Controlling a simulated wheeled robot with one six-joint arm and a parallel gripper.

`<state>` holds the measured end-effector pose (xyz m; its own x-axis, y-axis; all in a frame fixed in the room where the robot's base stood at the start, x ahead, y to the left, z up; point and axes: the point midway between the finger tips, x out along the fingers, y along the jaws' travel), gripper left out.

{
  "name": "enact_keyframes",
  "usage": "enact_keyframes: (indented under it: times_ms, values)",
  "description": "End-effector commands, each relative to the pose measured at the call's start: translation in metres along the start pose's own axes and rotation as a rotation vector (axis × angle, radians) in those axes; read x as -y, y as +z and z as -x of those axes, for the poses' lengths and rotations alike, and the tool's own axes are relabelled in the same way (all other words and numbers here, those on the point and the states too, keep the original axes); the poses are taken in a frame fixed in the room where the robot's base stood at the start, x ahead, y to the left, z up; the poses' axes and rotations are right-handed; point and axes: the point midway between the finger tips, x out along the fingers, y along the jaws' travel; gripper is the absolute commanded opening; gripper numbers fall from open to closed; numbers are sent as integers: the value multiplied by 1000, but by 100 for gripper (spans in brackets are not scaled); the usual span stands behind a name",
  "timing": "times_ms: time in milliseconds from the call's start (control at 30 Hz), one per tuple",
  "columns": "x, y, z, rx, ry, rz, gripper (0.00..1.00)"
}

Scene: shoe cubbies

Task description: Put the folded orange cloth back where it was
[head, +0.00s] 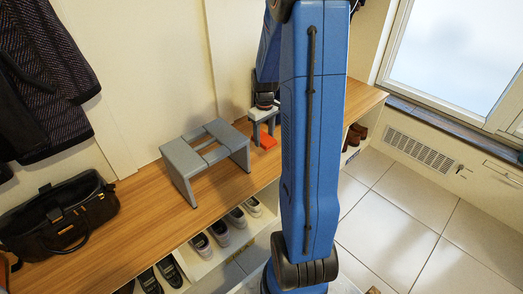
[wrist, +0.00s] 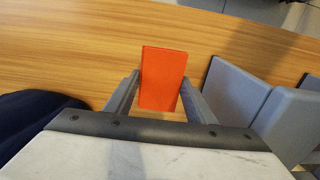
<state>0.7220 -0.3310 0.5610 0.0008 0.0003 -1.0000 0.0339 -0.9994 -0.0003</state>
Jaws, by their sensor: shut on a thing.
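The folded orange cloth (head: 266,140) shows in the head view as a small flat red-orange piece at the bench top, right of the grey step stool. In the wrist view the cloth (wrist: 163,72) is a plain orange rectangle between the two fingers. My gripper (head: 264,125) points down over the bench, and its fingers (wrist: 162,100) are shut on the cloth's near part. The far part sticks out past the fingertips. I cannot tell whether the cloth touches the wood or hangs just above it.
The wooden bench (head: 130,218) has shoes in cubbies below. The grey step stool (head: 184,168) stands close to my gripper, and its panels (wrist: 236,92) show in the wrist view. A black bag (head: 62,215) sits at the left. Bare wood lies beyond the cloth in the wrist view.

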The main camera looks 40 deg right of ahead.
Motion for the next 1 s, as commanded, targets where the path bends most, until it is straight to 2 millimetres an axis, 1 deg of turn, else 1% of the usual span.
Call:
enact_keyframes:
  times_ms: [33,133,200,367,600,700,1000]
  values:
    - [0,1,-11,4,-2,0,26]
    - [0,1,-25,3,-2,0,26]
    - [0,0,-32,1,-1,0,26]
    - [0,0,-40,1,-1,0,26]
    - [0,1,-69,3,-2,0,26]
    - [0,0,-74,0,0,0,26]
    - [0,0,-75,0,0,0,26]
